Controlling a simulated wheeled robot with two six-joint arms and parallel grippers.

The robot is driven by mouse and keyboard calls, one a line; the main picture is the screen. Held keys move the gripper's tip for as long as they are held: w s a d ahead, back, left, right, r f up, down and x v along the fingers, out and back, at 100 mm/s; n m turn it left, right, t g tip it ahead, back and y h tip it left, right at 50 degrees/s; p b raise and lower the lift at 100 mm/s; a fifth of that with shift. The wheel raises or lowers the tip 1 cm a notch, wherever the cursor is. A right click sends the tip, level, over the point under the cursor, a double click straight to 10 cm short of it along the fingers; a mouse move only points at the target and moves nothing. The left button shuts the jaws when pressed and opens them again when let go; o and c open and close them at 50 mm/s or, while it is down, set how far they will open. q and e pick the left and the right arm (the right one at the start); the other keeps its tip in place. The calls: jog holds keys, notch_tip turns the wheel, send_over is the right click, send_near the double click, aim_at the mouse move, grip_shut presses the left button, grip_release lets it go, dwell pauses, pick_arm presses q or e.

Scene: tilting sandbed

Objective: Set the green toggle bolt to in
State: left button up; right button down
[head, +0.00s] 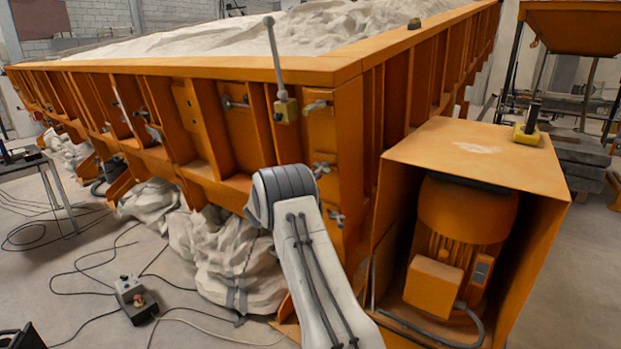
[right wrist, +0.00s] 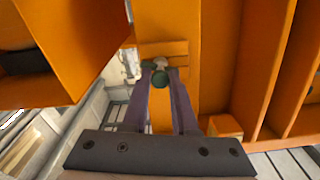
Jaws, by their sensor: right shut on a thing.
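The green toggle bolt shows in the right wrist view as a small dark green knob (right wrist: 159,80) on a pale metal stem, in front of an orange panel. My right gripper (right wrist: 160,78) is shut on the green knob, with one finger on each side. In the head view my right arm rises from the bottom to the corner of the orange sandbed (head: 310,70). There the arm hides both its gripper and the green bolt. My left gripper is not in either view.
A grey lever (head: 273,50) on a yellow block stands on the sandbed's side. An orange motor housing (head: 480,160) stands close right of my arm. A control box (head: 135,298) and cables lie on the floor.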

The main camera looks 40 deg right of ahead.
jog(key=shift+r, duration=0.1)
jog(key=c, duration=0.9)
grip_release()
jog(key=shift+d, duration=0.1)
jog(key=b+v, duration=0.3)
jog(key=v, duration=0.7)
jog(key=shift+a, duration=0.3)
